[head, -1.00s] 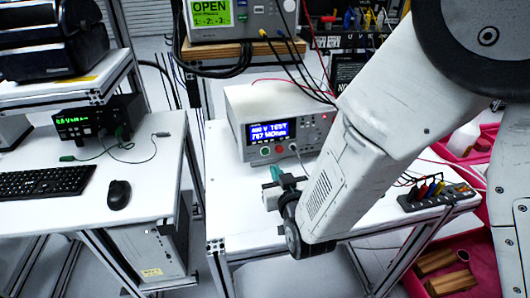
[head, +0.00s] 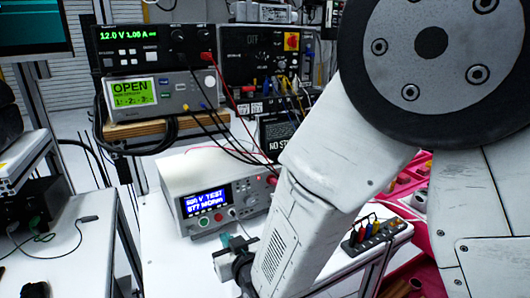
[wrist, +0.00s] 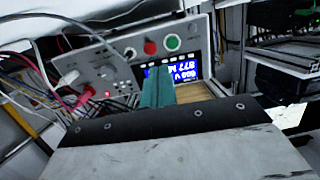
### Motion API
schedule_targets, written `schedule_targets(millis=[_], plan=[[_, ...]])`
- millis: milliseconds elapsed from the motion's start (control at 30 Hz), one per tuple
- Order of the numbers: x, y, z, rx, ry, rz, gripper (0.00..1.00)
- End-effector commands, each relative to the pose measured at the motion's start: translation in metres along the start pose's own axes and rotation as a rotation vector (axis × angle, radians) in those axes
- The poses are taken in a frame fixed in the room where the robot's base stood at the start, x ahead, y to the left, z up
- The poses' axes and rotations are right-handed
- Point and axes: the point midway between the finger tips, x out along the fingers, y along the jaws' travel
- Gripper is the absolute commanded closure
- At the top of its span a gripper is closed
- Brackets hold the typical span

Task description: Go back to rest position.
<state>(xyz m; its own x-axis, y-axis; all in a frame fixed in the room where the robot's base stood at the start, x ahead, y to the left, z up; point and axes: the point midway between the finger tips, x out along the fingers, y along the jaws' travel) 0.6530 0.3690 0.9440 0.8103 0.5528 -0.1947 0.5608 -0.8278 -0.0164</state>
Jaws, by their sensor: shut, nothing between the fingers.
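My arm comes in from the upper right in the head view and bends down toward the white bench. My gripper (head: 232,243) is at its lower end, in front of the white test meter (head: 180,177), whose blue screen reads "500 V TEST". In the wrist view my gripper's teal fingers (wrist: 157,90) are together with nothing held. They point toward the meter's front panel (wrist: 120,70), which appears upside down with its screen, a red button and a green button. I cannot tell the exact gap between fingertips and panel.
A shelf above holds a power supply (head: 155,45) and a device showing "OPEN" (head: 165,92). Cables hang down to the meter. A strip with coloured plugs (head: 375,233) lies on the bench at right. The bench's left part is clear.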

Motion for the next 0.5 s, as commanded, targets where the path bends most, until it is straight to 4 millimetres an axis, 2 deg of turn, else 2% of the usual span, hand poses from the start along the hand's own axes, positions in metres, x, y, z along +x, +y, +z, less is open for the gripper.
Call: schedule_targets(millis=[33, 133, 267, 367, 500], plan=[[-0.002, 0.018, -0.013, 0.017, -0.032, 0.02, 1.0], [-0.012, 0.054, -0.031, 0.05, -0.143, 0.055, 1.0], [-0.042, 0.102, -0.05, 0.094, -0.298, 0.101, 1.0], [-0.075, 0.135, -0.061, 0.128, -0.418, 0.138, 1.0], [-0.136, 0.175, -0.072, 0.175, -0.585, 0.196, 1.0]])
